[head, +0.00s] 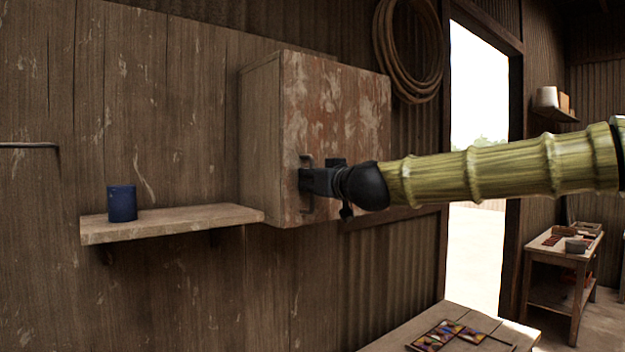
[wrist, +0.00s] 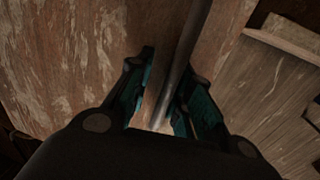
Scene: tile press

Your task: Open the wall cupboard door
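The wall cupboard (head: 262,145) is a wooden box on the plank wall. Its door (head: 345,110) has worn, reddish paint and looks shut. A dark upright bar handle (head: 305,160) sits near the door's left edge. My gripper (head: 308,180) is at this handle, partly hiding it. In the wrist view the handle bar (wrist: 190,45) runs between the two fingers of my gripper (wrist: 170,85). The fingers stand apart on either side of the bar, with a strip of door showing between the left finger and the bar.
A shelf (head: 170,224) with a blue cup (head: 122,204) is left of the cupboard. A coiled rope (head: 408,50) hangs to the right, before a bright doorway (head: 478,130). A table (head: 400,345) with coloured tiles (head: 450,334) stands below.

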